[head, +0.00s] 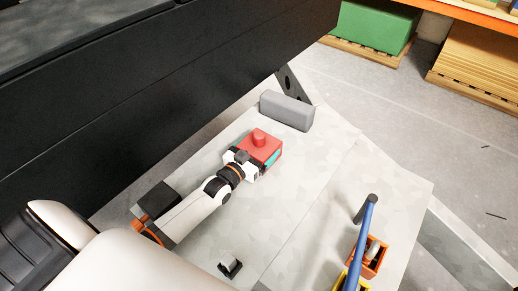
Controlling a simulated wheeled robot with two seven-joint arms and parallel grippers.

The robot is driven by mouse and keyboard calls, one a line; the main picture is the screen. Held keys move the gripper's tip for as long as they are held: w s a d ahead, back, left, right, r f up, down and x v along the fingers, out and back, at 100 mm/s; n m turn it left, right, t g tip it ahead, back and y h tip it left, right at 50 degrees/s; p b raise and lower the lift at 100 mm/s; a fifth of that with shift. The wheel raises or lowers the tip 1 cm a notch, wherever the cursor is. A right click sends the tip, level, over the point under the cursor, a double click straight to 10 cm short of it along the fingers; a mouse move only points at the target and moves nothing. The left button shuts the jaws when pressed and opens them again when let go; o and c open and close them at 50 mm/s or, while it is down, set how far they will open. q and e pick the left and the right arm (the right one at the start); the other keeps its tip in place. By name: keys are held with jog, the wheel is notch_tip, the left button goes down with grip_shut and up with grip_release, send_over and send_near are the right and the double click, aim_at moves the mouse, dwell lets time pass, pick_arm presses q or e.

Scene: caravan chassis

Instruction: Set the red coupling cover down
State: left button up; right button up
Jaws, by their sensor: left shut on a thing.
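The red coupling cover (262,144) is a red block with a round knob on top, above the pale grey work surface (310,175). My left gripper (250,158) is shut on the cover, reaching it from the lower left. A teal patch shows at the cover's right edge beside the gripper. I cannot tell whether the cover touches the surface or is held just above it. My right gripper is not in view.
A grey block (287,110) lies just beyond the cover. A blue-handled tool (364,225) stands by an orange bin (374,258) at the lower right. A small dark piece (230,265) sits at the front. A black chassis wall (150,85) borders the left. The surface right of the cover is clear.

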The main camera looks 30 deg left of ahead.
pick_arm(q)
jog(key=shift+f, duration=0.2)
jog(key=o, duration=0.7)
jog(key=shift+c, duration=0.2)
jog(key=shift+r, duration=0.1)
jog(key=s, duration=0.4)
jog(key=s+a, duration=0.1)
jog(key=s, duration=0.7)
jog(key=shift+a, duration=0.3)
